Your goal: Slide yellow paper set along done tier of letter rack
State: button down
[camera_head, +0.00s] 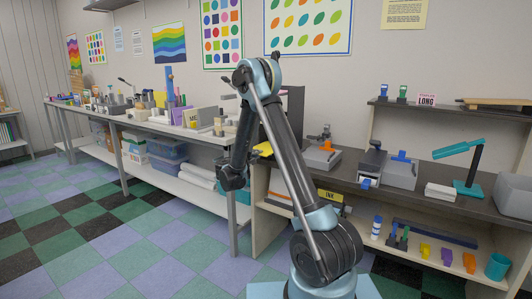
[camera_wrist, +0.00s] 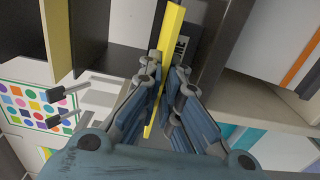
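The yellow paper set (camera_wrist: 172,30) shows as a thin slab, nearly edge-on, between the fingers of my gripper (camera_wrist: 163,85) in the wrist view. The fingers press on it from both sides. In the head view a bit of the yellow paper set (camera_head: 262,149) shows beside my arm, and my arm hides most of the gripper. A dark upright unit (camera_head: 292,108) behind my arm may be the letter rack; its tiers cannot be made out there. In the wrist view dark panels (camera_wrist: 90,32) and a yellow panel (camera_wrist: 57,40) stand close to the held set.
A crowded long table (camera_head: 160,128) runs along the back wall. The checkered floor (camera_head: 110,235) at left front is clear.

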jog(key=shift+x, duration=1.3)
jog(key=shift+f, duration=0.1)
jog(key=c, duration=1.7)
grip_release()
jog(key=o, duration=0.3)
jog(key=v, duration=1.2)
